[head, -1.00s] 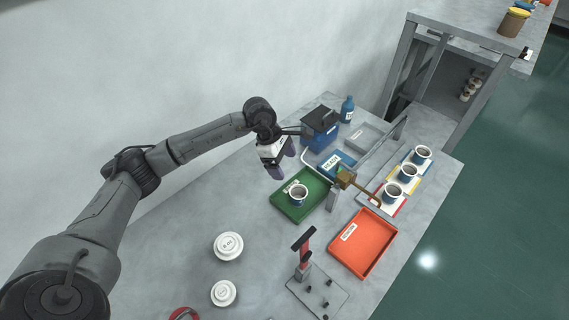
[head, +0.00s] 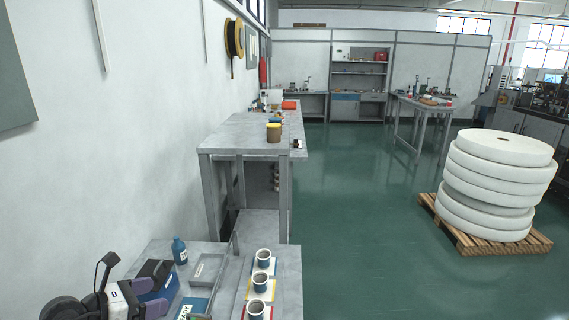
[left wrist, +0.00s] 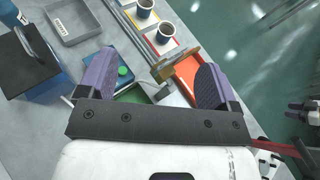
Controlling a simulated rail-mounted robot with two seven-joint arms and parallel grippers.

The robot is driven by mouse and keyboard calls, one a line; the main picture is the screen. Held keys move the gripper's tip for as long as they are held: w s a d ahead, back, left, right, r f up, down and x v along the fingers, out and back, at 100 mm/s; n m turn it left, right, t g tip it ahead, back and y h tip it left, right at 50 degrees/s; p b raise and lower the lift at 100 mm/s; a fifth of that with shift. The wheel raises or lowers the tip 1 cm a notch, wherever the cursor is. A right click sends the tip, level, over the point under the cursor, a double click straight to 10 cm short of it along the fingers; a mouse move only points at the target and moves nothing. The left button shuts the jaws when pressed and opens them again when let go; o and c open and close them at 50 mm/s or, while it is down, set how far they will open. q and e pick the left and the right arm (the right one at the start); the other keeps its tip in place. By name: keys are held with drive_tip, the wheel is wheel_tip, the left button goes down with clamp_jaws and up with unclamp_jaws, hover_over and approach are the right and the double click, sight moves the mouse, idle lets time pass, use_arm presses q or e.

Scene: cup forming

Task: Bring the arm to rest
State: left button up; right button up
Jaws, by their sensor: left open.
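My left gripper (left wrist: 154,70) is open and empty, its two purple fingers spread apart in the left wrist view. In the head view its white and black body (head: 122,298) shows at the bottom left, above the grey bench (head: 226,262) beside a blue box with a black top (head: 155,280). The fingertips are partly cut off or hard to make out there. Most of the left arm lies outside the head view.
Three cups stand on coloured cards, the farthest (head: 264,256) near the bench's right edge. A blue bottle (head: 179,250) and grey tray (head: 207,268) stand behind.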

use_arm(q)
drive_tip(key=s+a+r+n+t+y+p, duration=0.15)
drive_tip(key=r+n+t+y, duration=0.6)
drive_tip(key=n, duration=0.85)
drive_tip(key=s+a+r+n+t+y+p, duration=0.1)
drive_tip(key=a+r+n+t+y, duration=0.25)
drive_tip(key=r+n+y, duration=1)
drive_tip(key=s+d+f+n+g+h+p, duration=0.9)
drive_tip(key=s+d+f+g+p, duration=0.15)
drive_tip(key=s+p, duration=0.2)
drive_tip(key=s+d+n+g+h+p, duration=0.1)
drive_tip(key=s+d+g+p, duration=0.2)
drive_tip(key=s+p, duration=0.7)
drive_tip(key=s+d+n+g+h+p, duration=0.1)
drive_tip(key=s+d+g+h+p, duration=0.1)
drive_tip(key=s+p, duration=0.8)
drive_tip(key=shift+s+d+n+g, duration=0.35)
drive_tip(key=shift+s+d+g, duration=0.4)
drive_tip(key=shift+s+g, duration=0.4)
drive_tip(key=shift+s, duration=0.1)
